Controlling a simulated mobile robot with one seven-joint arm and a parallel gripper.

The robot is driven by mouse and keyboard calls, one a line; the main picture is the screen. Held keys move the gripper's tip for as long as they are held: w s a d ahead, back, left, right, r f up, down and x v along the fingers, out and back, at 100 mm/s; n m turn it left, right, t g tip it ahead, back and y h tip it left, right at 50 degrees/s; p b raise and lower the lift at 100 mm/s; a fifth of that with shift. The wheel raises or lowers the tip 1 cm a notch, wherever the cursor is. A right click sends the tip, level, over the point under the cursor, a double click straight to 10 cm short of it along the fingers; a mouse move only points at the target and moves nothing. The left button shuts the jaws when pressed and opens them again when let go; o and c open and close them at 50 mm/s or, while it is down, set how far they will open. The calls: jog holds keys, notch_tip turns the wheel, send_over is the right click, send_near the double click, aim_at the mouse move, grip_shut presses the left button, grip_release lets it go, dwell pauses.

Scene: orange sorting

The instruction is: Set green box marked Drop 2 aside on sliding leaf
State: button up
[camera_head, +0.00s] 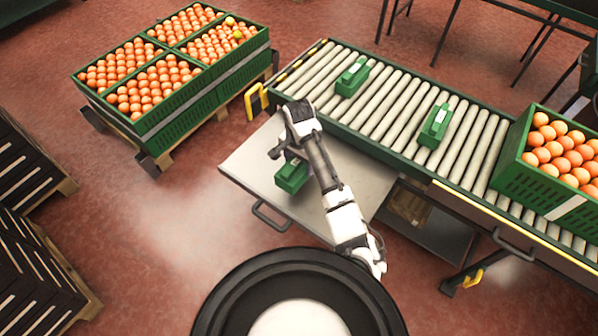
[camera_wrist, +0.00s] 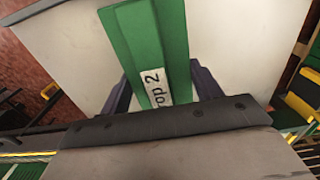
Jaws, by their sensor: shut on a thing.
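The green box marked Drop 2 (camera_head: 291,177) is at my gripper, over the left part of the grey sliding leaf (camera_head: 245,160). In the wrist view the green box (camera_wrist: 148,40) sits between the two dark fingers of my gripper (camera_wrist: 160,88), its white label partly showing "op 2". My gripper (camera_head: 290,158) is shut on the box. The leaf also shows behind the box in the wrist view (camera_wrist: 225,40). I cannot tell whether the box touches the leaf, as its underside is hidden.
Two other green boxes lie on the roller conveyor, one at the left (camera_head: 352,78) and one in the middle (camera_head: 434,126). A green crate of oranges (camera_head: 520,180) stands at the conveyor's right end. Stacked orange crates (camera_head: 190,110) stand on a pallet at upper left. The leaf's front area is clear.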

aim_at(299, 172)
jog(key=shift+f, duration=2.55)
jog(key=shift+f, duration=0.2)
jog(key=o, duration=1.2)
notch_tip(299, 172, up, 12)
jog(key=shift+r, duration=0.25)
